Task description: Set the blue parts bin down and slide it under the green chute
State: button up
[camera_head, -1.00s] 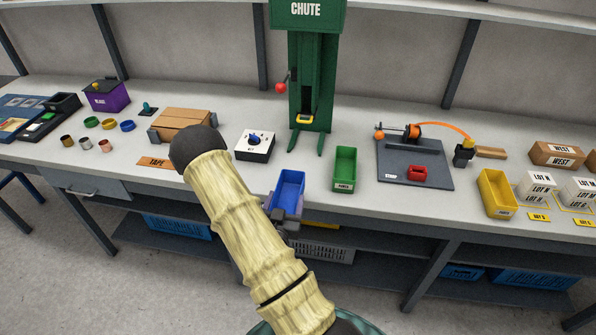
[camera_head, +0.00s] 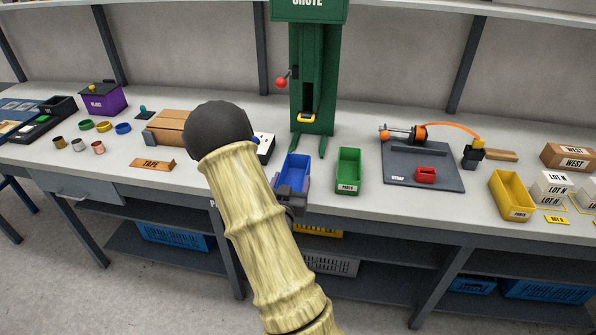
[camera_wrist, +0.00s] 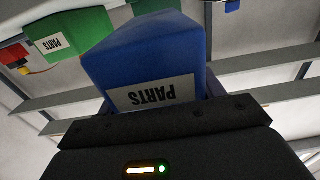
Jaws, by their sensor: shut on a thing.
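The blue parts bin (camera_head: 294,170) is at the front edge of the bench, left of the green parts bin. My gripper (camera_head: 290,197) is shut on its near end. In the wrist view the blue bin (camera_wrist: 150,55) fills the middle, its PARTS label upside down, close against my gripper (camera_wrist: 160,112). I cannot tell whether the bin touches the bench top or is slightly above it. The green chute (camera_head: 312,75) stands behind, a little right of the bin, with a red-knobbed lever on its left and two green feet at its base.
A green parts bin (camera_head: 348,171) stands just right of the blue one. A white box with a blue knob (camera_head: 264,147) is partly hidden behind my arm. A grey strap board (camera_head: 425,168) lies further right. Bare bench shows between the blue bin and the chute's feet.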

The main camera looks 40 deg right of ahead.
aim_at(299, 165)
jog(key=p+x, duration=0.1)
jog(key=x, duration=0.9)
jog(key=shift+w+d+p, duration=0.2)
jog(key=shift+w+p, duration=0.1)
jog(key=shift+p, duration=0.05)
jog(key=shift+f, duration=0.1)
jog(key=shift+f, duration=1.65)
jog(key=shift+f, duration=0.15)
jog(key=o, duration=1)
